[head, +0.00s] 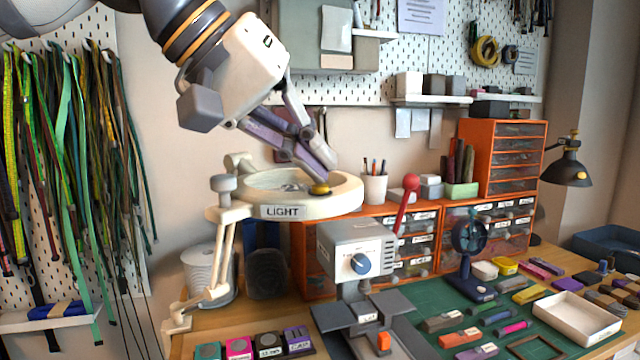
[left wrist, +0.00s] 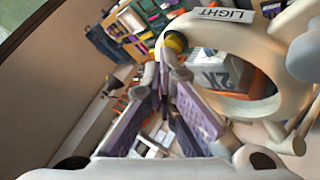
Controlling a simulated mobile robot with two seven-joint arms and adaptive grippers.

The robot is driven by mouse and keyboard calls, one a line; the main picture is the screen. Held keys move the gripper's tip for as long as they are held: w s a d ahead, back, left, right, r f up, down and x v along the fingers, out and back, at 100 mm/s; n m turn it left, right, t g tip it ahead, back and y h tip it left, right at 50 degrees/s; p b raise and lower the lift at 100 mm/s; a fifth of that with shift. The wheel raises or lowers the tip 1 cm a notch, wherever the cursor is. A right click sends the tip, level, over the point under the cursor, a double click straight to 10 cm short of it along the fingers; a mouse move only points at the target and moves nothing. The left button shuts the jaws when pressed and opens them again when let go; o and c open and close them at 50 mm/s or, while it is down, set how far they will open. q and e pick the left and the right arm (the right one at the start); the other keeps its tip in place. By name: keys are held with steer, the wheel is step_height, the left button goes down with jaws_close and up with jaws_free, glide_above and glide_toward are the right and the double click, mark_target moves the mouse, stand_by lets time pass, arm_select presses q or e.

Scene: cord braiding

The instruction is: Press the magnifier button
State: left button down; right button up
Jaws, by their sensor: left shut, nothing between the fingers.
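The magnifier (head: 345,199) is a cream ring on a jointed stand, with a "LIGHT" label on its front rim. Its yellow button (head: 319,189) sits on the ring's upper face, above and right of the label. My left gripper (head: 326,176) comes down from the upper left, shut and empty, with its fingertips right at the button. I cannot tell whether they touch it. My right gripper is out of view.
A grey box with a blue knob (head: 361,263) and a red-balled lever (head: 408,190) stand below and right of the ring. A pen cup (head: 375,188) and orange drawers (head: 500,160) are behind. Cords (head: 60,140) hang at left. Small items crowd the green mat (head: 430,345).

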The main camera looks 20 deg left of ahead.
arm_select(q)
steer(key=shift+f, duration=0.3)
steer(key=shift+r, duration=0.1)
stand_by(0.3)
steer(key=shift+r, duration=0.75)
steer(key=shift+r, duration=0.1)
steer(key=shift+r, duration=2.4)
